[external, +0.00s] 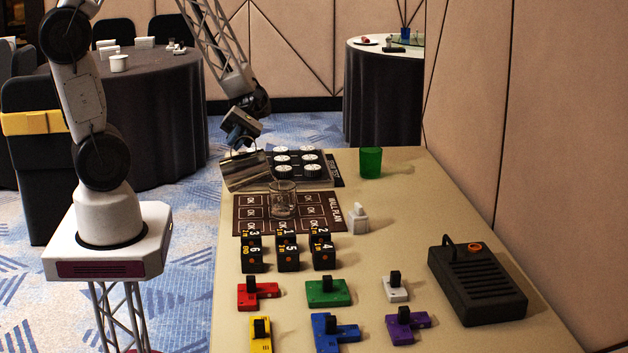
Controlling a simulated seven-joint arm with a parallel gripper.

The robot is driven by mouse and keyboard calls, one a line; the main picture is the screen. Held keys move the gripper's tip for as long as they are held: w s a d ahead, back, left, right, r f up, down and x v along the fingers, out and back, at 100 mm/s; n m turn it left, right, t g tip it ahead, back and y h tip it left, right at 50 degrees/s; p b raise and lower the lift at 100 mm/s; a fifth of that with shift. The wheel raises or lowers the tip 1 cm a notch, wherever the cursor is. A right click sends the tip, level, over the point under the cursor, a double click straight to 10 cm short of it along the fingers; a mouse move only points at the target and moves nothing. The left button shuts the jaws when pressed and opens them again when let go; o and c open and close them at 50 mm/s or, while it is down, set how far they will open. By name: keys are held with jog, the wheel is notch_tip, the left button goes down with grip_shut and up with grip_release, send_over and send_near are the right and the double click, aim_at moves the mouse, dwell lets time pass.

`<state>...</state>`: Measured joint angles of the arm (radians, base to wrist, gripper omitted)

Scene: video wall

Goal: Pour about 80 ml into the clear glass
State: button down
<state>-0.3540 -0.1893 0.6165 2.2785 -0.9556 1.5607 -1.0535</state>
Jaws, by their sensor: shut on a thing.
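My gripper (240,138) is shut on a metal pitcher (246,171), at its handle on top. The pitcher is strongly tilted, with its open end toward the right, above the left edge of the table. The clear glass (283,200) stands upright on the dark wall plan mat (316,212), just to the right of and below the pitcher. A little liquid may lie low in the glass, but I cannot tell how much. The inside of the pitcher is hidden, and no stream shows clearly.
A green cup (371,162) and a board with several white discs (306,158) stand behind the glass. A small white block (357,217), several black numbered cubes (287,252), coloured pieces (327,292) and a black box (477,283) are nearer. The table's right middle is clear.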

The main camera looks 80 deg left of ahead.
jog(key=shift+w+r+n+g, duration=0.15)
jog(key=shift+w+r+n, duration=0.15)
jog(key=shift+w, duration=0.3)
jog(key=shift+w+r+n+g, duration=0.2)
jog(key=shift+w+n, duration=0.1)
jog(key=shift+w, duration=0.25)
dwell(0.9)
jog(key=s, duration=0.1)
jog(key=s+f+m+t, duration=0.1)
jog(key=s+f+m, duration=0.1)
jog(key=s, duration=0.1)
jog(key=shift+f+t, duration=0.25)
jog(key=shift+t, duration=0.1)
jog(key=shift+s+f+m, duration=0.1)
jog(key=shift+s+m, duration=0.15)
jog(key=shift+m, duration=0.25)
jog(key=shift+s, duration=0.1)
jog(key=shift+s+f+m+y, duration=0.1)
jog(key=shift+s+m+y, duration=0.25)
jog(key=shift+m, duration=0.15)
jog(key=shift+f+t, duration=0.2)
jog(key=shift+t, duration=0.2)
jog(key=shift+s+f, duration=0.15)
jog(key=shift+f, duration=0.1)
